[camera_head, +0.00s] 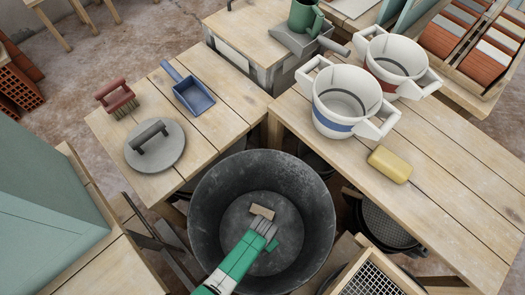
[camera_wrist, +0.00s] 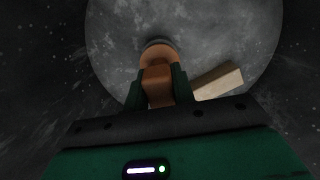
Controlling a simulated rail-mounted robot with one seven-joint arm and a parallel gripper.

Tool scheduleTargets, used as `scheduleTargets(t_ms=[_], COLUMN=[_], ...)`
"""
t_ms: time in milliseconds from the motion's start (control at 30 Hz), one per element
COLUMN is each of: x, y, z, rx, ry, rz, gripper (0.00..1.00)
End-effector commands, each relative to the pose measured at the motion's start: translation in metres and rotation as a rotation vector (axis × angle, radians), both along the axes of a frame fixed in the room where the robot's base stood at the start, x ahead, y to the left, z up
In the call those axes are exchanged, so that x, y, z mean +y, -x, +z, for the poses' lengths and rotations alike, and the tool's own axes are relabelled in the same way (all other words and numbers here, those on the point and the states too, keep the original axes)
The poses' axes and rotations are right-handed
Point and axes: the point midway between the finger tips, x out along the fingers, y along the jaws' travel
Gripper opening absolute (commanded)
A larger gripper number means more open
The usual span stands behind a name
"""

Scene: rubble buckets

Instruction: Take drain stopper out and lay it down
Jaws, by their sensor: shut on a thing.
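A large dark grey bucket (camera_head: 204,225) stands open at the front centre, and my gripper (camera_head: 265,230) reaches down inside it. In the wrist view my gripper (camera_wrist: 158,88) is shut on the drain stopper (camera_wrist: 158,72), an orange-brown piece with a rounded top end. A dark grey ring shows just behind that end, against the round bucket floor (camera_wrist: 225,30). I cannot tell whether the stopper is still seated or lifted. In the head view the stopper is hidden by my gripper.
A beige wooden block (camera_wrist: 218,82) lies beside my gripper in the bucket and also shows in the head view (camera_head: 262,211). The left table holds a round lid (camera_head: 170,155), a red brush (camera_head: 117,98) and a blue dustpan (camera_head: 194,97). White buckets (camera_head: 345,100) and a yellow sponge (camera_head: 390,164) stand right.

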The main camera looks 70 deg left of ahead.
Motion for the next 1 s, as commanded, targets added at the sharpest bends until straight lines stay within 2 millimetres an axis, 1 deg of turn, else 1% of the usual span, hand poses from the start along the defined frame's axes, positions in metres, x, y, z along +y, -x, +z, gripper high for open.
scheduleTargets(t_ms=[33,600,1000], x=[0.000,0.000,0.000], y=[0.000,0.000,0.000], z=[0.003,0.019,0.021], rx=[0.000,0.000,0.000], ry=[0.000,0.000,0.000], rz=[0.000,0.000,0.000], gripper=[0.00,0.00,0.00])
